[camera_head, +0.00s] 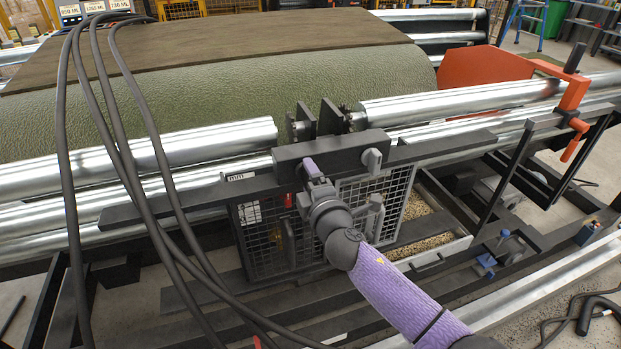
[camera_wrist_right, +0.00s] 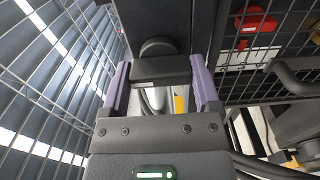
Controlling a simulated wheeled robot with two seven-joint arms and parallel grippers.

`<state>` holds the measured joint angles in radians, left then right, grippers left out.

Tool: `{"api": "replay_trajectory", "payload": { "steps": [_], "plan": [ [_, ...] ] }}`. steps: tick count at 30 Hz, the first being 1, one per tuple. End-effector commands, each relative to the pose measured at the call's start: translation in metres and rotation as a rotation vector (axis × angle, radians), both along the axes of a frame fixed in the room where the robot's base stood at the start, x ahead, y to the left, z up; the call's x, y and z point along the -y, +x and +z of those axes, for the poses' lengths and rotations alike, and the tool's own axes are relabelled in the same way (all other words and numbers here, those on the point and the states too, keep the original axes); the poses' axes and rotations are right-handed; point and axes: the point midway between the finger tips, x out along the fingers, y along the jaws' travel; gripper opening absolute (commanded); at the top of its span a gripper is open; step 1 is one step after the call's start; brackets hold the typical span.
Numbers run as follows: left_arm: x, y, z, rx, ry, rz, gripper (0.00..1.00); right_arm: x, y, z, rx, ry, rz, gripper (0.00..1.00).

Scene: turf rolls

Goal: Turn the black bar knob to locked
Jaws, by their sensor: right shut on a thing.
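The black bar knob (camera_wrist_right: 160,70) shows in the right wrist view, with a round base behind it on a dark housing (camera_wrist_right: 165,20). My right gripper (camera_wrist_right: 160,88) has its two purple fingers at the ends of the bar and is shut on it. In the head view my right gripper (camera_head: 312,172) reaches the front of the black box (camera_head: 290,156) on the dark crossbar, and hides the knob there. I see no locked mark in either view. My left gripper is not in view.
A grey round knob (camera_head: 373,160) sticks out of the box's right end. A wire mesh guard (camera_head: 262,235) stands below the crossbar. Steel rollers (camera_head: 200,140) and a green turf roll (camera_head: 230,85) lie behind. Black cables (camera_head: 120,150) hang at left; an orange bracket (camera_head: 573,95) stands at right.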

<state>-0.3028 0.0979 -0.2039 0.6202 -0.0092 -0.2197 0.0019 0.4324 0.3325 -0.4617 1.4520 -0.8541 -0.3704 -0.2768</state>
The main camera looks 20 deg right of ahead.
Motion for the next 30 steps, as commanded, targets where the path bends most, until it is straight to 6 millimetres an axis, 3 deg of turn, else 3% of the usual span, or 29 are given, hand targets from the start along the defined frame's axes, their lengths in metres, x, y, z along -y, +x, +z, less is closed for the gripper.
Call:
{"api": "replay_trajectory", "payload": {
  "steps": [15,16,18,26,30],
  "plan": [
    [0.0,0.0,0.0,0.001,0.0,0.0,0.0,-0.001,0.0,-0.001,-0.001,-0.019,0.003,0.2],
    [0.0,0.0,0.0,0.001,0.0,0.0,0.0,-0.001,0.0,-0.001,-0.001,-0.019,0.003,0.86],
    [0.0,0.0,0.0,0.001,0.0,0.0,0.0,-0.001,0.0,-0.001,-0.001,-0.018,0.002,1.0],
    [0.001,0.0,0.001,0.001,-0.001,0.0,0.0,0.0,-0.003,-0.001,0.0,-0.016,0.001,1.0],
    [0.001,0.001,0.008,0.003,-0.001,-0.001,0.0,0.001,-0.024,0.001,-0.001,-0.016,0.001,1.0]
  ]
}}
